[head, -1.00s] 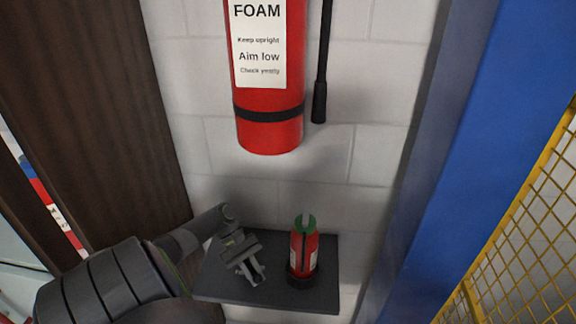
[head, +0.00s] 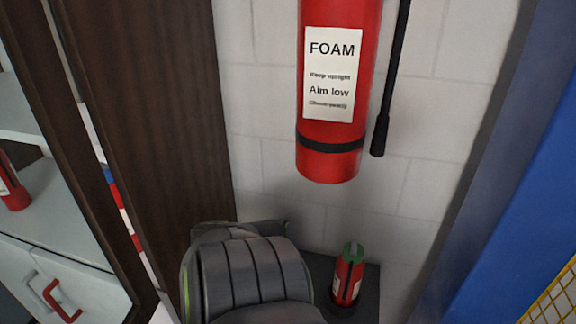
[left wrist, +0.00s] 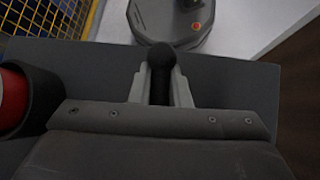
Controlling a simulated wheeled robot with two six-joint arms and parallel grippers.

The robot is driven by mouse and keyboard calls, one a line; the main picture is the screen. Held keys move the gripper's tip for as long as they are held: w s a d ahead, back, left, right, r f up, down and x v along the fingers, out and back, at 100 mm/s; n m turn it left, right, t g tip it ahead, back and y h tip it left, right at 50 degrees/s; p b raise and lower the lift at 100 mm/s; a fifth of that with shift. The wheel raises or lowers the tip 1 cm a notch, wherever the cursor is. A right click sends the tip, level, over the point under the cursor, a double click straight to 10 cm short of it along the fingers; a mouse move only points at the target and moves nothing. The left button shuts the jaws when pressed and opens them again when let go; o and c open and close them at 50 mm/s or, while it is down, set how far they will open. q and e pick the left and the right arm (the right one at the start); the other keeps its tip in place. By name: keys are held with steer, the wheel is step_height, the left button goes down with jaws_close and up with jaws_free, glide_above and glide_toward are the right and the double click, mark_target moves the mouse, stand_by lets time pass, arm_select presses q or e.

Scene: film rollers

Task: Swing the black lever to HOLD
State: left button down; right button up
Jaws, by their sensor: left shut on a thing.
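The black lever (left wrist: 160,57) shows in the left wrist view as a dark rod with a round knob end. My left gripper (left wrist: 159,80) is shut on it, with one pale finger on each side. In the head view my left arm hides this gripper and the lever. A dark grey shelf (head: 368,300) sticks out from the wall below the big extinguisher; its plate (left wrist: 235,90) also fills the middle of the left wrist view. No HOLD marking can be read in either view. My right gripper is out of view.
A small red extinguisher (head: 346,283) with a green top stands on the shelf, right of my arm. A large red FOAM extinguisher (head: 332,160) with a black hose (head: 385,110) hangs above. A brown panel (head: 150,110) is left, a blue one (head: 540,190) right.

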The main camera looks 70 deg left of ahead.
arm_select(q)
steer(key=shift+s+r, duration=0.1)
stand_by(0.4)
steer(key=c, duration=1.7)
jaws_free()
steer(key=shift+c, duration=0.2)
steer(key=o, duration=0.4)
steer(key=shift+s+d, duration=0.1)
steer(key=shift+d, duration=0.05)
steer(key=shift+a+r, duration=0.15)
steer(key=shift+a, duration=0.25)
steer(key=b+v, duration=0.2)
steer(key=v, duration=0.4)
steer(key=shift+r, duration=0.1)
steer(key=shift+w+a+r, duration=0.15)
steer(key=shift+w+r, duration=0.1)
steer(key=shift+r, duration=0.05)
